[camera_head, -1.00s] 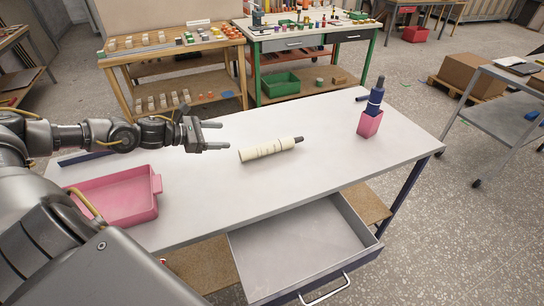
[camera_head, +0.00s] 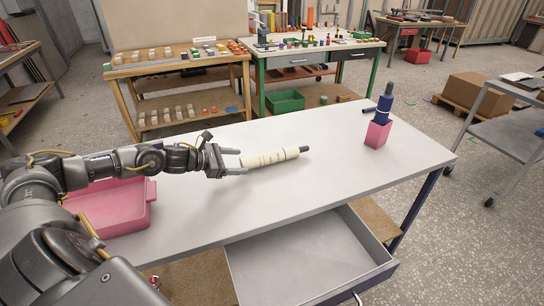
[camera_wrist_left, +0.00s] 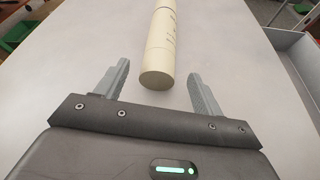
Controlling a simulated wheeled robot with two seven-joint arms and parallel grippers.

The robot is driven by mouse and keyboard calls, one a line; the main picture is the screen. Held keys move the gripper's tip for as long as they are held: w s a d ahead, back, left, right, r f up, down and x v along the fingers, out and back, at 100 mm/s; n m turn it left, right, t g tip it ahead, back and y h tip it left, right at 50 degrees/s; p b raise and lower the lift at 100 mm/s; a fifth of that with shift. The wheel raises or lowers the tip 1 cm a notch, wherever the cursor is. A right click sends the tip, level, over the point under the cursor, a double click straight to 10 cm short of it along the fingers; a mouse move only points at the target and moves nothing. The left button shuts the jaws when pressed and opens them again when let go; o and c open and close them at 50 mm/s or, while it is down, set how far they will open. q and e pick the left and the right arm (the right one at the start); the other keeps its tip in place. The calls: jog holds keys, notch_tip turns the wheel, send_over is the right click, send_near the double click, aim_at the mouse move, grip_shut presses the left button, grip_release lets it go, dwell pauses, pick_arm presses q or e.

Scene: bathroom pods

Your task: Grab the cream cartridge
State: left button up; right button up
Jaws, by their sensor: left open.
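The cream cartridge (camera_head: 270,157) is a cream cylinder with a dark tip, lying on its side on the white table. My left gripper (camera_head: 240,161) is open at its left end, fingers pointing along it. In the left wrist view the cartridge (camera_wrist_left: 160,50) lies ahead, its near end just between the open fingertips (camera_wrist_left: 157,82). Its end is clear of both fingers in that view. My right gripper is not in view.
A pink tray (camera_head: 125,210) sits at the table's left. A pink holder (camera_head: 377,133) with a dark blue bottle (camera_head: 384,103) stands at the right. An open grey drawer (camera_head: 305,262) juts from the table's front. The table around the cartridge is clear.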

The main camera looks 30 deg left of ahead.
aim_at(252, 160)
pick_arm(q)
jog(key=shift+w+d, duration=0.2)
jog(key=shift+w, duration=0.05)
jog(key=shift+w+d+p, duration=0.2)
jog(key=shift+w+p, duration=0.2)
jog(key=p+x, duration=0.1)
jog(key=x, duration=0.2)
jog(key=shift+w+d, duration=0.15)
jog(key=shift+w, duration=0.2)
jog(key=shift+w+d+f, duration=0.15)
jog(key=shift+w+f, duration=0.1)
jog(key=shift+f, duration=0.05)
jog(key=c, duration=1.2)
jog(key=shift+c, duration=0.6)
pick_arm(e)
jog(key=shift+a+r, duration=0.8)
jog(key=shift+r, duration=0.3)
pick_arm(q)
jog(key=shift+r, duration=0.1)
